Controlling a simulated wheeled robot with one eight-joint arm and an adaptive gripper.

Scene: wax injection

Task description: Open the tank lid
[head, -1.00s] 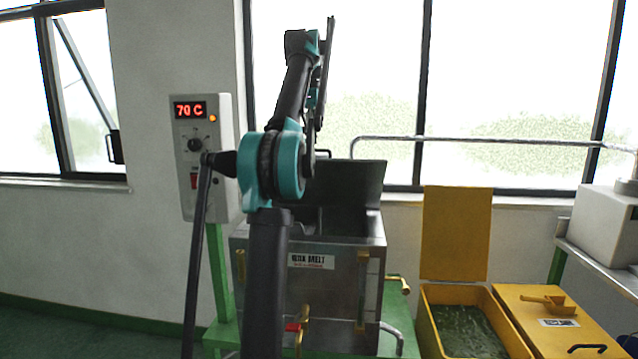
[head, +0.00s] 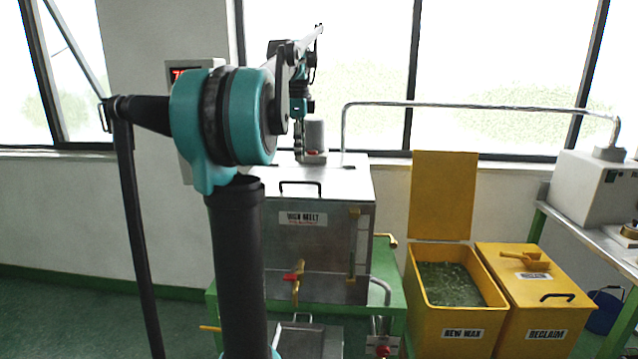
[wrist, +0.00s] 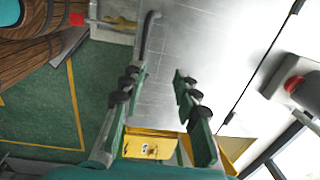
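The tank (head: 330,235), a steel box with a wax melt label, stands behind my arm. Its lid (head: 345,178) lies flat and shut, with a dark bar handle (head: 301,184) along the front edge. My gripper (head: 299,152) points down above the lid, partly hard to make out in the head view. In the wrist view my gripper (wrist: 155,76) is open and empty, its two fingers apart over the steel lid (wrist: 205,45). The handle (wrist: 147,37) shows beyond the fingertips, nearer the left finger. I cannot tell any contact.
A grey motor housing with a red button (wrist: 293,84) stands at the back of the tank top. A red-handled valve (head: 294,277) sticks out in front. An open yellow bin (head: 480,318) and a closed yellow bin (head: 540,285) stand to the right.

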